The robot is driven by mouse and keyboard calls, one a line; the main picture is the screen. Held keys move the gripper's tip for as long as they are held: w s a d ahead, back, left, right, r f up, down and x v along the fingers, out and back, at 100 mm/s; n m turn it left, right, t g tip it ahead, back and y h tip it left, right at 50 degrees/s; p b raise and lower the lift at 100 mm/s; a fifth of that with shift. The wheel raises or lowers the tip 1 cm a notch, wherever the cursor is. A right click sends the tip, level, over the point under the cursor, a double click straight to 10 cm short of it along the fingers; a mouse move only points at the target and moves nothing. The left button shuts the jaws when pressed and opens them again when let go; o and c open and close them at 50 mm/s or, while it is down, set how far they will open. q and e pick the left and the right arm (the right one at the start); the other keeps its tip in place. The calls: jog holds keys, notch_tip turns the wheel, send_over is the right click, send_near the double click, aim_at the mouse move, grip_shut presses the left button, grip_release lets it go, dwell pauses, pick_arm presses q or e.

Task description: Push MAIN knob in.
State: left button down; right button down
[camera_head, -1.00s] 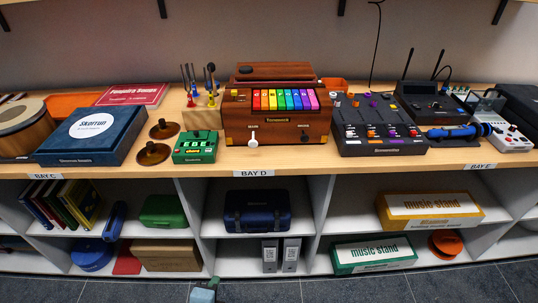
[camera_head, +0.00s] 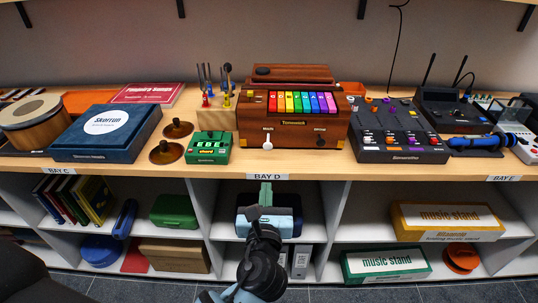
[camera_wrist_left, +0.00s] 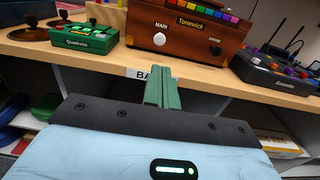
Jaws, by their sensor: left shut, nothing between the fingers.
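The wooden Tonewick instrument (camera_head: 292,130) with rainbow keys stands on the tabletop. Its white MAIN knob (camera_head: 267,142) sticks out at the front left; a dark knob (camera_head: 320,141) is at the front right. The left wrist view shows the white MAIN knob (camera_wrist_left: 159,39) and the dark knob (camera_wrist_left: 215,50). My left gripper (camera_head: 265,188) has its green fingers shut and empty. It is in front of the shelf, below the table edge and below the MAIN knob, apart from both. The fingertips also show in the left wrist view (camera_wrist_left: 162,78). My right gripper is not in view.
The tabletop's front edge (camera_head: 340,164) lies between my gripper and the instrument. A dark blue case (camera_head: 243,222) sits on the shelf behind my arm.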

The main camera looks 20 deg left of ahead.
aim_at(268, 147)
pick_arm(q)
jog(key=x, duration=1.3)
jog(key=shift+w+f, duration=0.1)
jog(key=shift+f, duration=0.05)
jog(key=shift+w+a, duration=0.1)
jog(key=shift+w, duration=0.1)
